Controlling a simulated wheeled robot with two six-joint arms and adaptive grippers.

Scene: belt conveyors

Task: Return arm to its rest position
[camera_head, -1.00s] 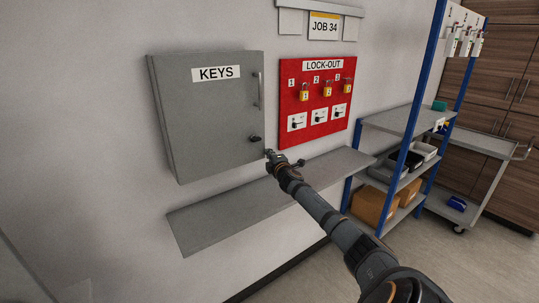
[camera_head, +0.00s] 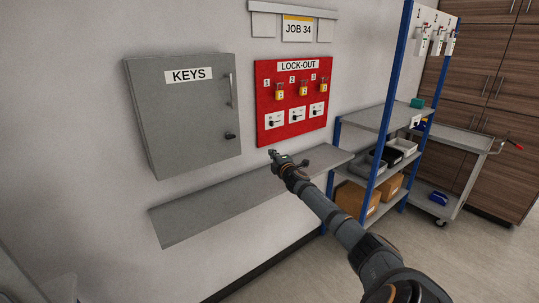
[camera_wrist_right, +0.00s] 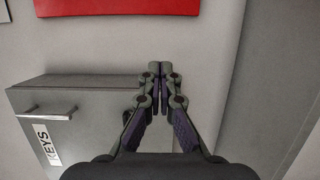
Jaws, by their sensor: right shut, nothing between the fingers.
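My right gripper (camera_head: 274,154) shows in the head view, in front of the wall just below the red lock-out board and above the wall shelf. In the right wrist view its two fingers (camera_wrist_right: 161,72) are together with nothing between them. The grey key cabinet (camera_head: 185,115) is shut and hangs to the left of the gripper; part of it also shows in the right wrist view (camera_wrist_right: 90,95). The gripper is apart from the cabinet. My left gripper is in neither view.
The red lock-out board (camera_head: 264,85) carries several yellow padlocks and switches. A grey wall shelf (camera_head: 210,205) runs below, bare. A blue-posted rack (camera_head: 385,120) with bins and boxes stands right, beside a grey cart (camera_head: 460,138). Open floor lies at the lower right.

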